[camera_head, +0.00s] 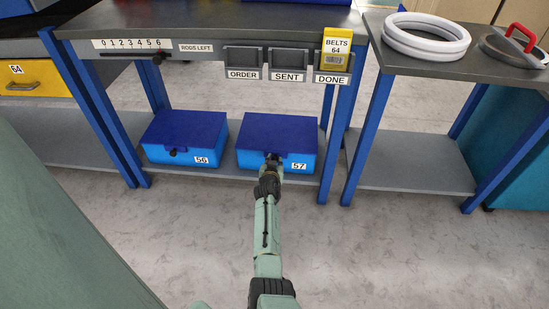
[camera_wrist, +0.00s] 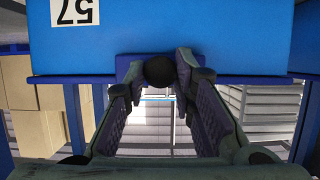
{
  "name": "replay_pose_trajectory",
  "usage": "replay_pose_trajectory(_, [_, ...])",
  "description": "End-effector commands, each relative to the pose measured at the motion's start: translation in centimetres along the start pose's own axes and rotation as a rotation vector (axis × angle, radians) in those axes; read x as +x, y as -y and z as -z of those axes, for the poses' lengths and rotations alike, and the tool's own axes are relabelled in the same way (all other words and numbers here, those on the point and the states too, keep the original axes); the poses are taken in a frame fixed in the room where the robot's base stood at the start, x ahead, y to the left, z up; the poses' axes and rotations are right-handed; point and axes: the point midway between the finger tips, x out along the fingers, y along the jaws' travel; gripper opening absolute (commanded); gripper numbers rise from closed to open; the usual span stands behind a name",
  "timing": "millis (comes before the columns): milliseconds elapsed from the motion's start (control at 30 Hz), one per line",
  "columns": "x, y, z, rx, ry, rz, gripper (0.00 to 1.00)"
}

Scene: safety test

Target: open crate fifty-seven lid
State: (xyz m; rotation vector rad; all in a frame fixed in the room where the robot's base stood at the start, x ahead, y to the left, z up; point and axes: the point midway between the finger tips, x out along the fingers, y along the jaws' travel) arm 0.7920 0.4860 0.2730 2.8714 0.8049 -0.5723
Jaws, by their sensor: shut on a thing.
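Crate fifty-seven (camera_head: 250,160) is a light blue box on the lower shelf of the bench, with a "57" label at its front right. Its dark blue lid (camera_head: 278,130) lies flat and closed on top. My gripper (camera_head: 272,162) is at the middle of the crate's front, at the lid's front edge. In the wrist view the picture is upside down, and my gripper (camera_wrist: 161,75) has its fingertips closed around the round black knob (camera_wrist: 160,71) on the lid's front tab. In the head view the gripper mostly hides the knob.
Crate fifty-six (camera_head: 160,156), also closed, stands just left on the same shelf. Blue bench legs (camera_head: 328,150) rise at the sides, and the bench top (camera_head: 210,18) overhangs the crates. Holders marked ORDER, SENT and DONE hang above. The floor (camera_head: 350,250) in front is clear.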

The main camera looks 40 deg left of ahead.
Motion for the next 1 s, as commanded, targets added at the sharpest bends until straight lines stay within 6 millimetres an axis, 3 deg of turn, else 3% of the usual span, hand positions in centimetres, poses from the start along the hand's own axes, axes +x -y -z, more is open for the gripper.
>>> replay_pose_trajectory(100, [0.0, 0.1, 0.0, -0.001, -0.001, 0.001, 0.00])
replay_pose_trajectory(667, [-0.1, 0.1, 0.4, -0.002, 0.004, 0.001, 0.00])
replay_pose_trajectory(1000, [-1.4, 0.1, 4.2, 0.000, 0.100, 0.001, 0.00])
